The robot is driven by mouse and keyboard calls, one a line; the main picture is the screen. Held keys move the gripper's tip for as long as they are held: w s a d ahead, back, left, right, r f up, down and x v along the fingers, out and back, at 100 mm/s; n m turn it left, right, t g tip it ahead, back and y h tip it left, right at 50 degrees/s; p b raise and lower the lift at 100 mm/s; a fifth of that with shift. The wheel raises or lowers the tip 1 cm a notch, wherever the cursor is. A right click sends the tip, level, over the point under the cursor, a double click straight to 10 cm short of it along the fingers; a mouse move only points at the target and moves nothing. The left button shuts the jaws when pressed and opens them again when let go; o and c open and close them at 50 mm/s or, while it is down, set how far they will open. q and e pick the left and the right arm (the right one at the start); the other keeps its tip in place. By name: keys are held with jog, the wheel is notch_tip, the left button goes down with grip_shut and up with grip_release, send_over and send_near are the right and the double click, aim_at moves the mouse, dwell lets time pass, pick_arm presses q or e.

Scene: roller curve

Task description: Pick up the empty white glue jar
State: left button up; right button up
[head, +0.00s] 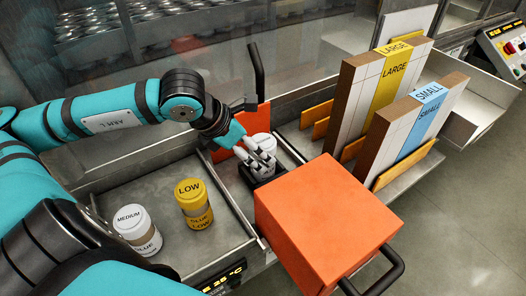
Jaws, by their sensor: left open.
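A white jar (263,140) sits in a dark holder (264,174) in the middle of the view, in front of an orange panel. My left gripper (261,157) reaches it from the left, its fingers open at the jar's near side. The fingers hide part of the jar, and I cannot tell whether they touch it. Its label and contents are not visible. A second white jar labelled MEDIUM GLUE (137,230) stands upright in the metal tray at the left. My right gripper is not in view.
A yellow LOW GLUE jar (193,205) stands in the metal tray (165,173). A large orange block (325,215) stands close to the right of the holder. Upright LARGE (385,80) and SMALL (420,115) packs fill the rack at the right.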

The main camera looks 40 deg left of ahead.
pick_arm(q)
jog(key=shift+w+d+f+p, duration=0.15)
jog(key=shift+w+f+p, duration=0.05)
jog(key=shift+w+p, duration=0.2)
jog(key=p+x, duration=0.1)
jog(key=x, duration=0.2)
jog(key=shift+w+f, duration=0.15)
jog(key=shift+w, duration=0.05)
jog(key=shift+w+d+f, duration=0.15)
jog(key=shift+w+f, duration=0.05)
jog(key=shift+f, duration=0.25)
jog(key=c, duration=1.3)
